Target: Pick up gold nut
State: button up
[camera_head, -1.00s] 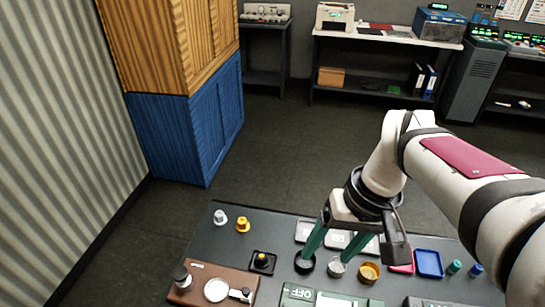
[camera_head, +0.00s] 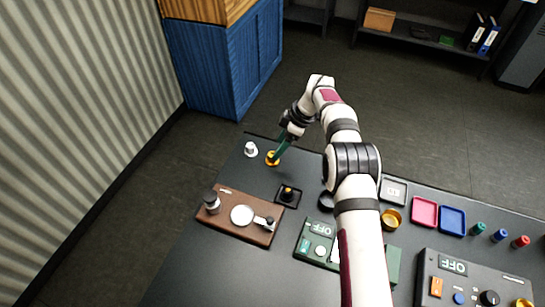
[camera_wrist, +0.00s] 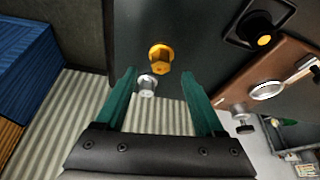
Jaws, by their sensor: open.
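The gold nut (camera_head: 271,159) stands on the dark table near its far left edge, right of a silver-white nut (camera_head: 250,150). In the wrist view the gold nut (camera_wrist: 160,58) shows ahead of the fingertips, near the middle, with the silver nut (camera_wrist: 147,86) just below it. My gripper (camera_head: 281,147) has green fingers and is beside the gold nut in the head view. In the wrist view my gripper (camera_wrist: 158,85) is open, its fingers spread wide on either side with nothing held between them. Whether a finger touches the nut cannot be told.
A brown board (camera_head: 228,222) with a white disc and a black knob lies nearer on the table. A small black square holder (camera_head: 289,189) sits close by. Pink (camera_head: 424,212) and blue (camera_head: 453,221) trays and a green OFF panel (camera_head: 310,247) are to the right.

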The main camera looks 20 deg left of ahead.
jog(key=x, duration=0.5)
jog(key=shift+s+d+f, duration=0.1)
jog(key=shift+d, duration=0.1)
grip_shut()
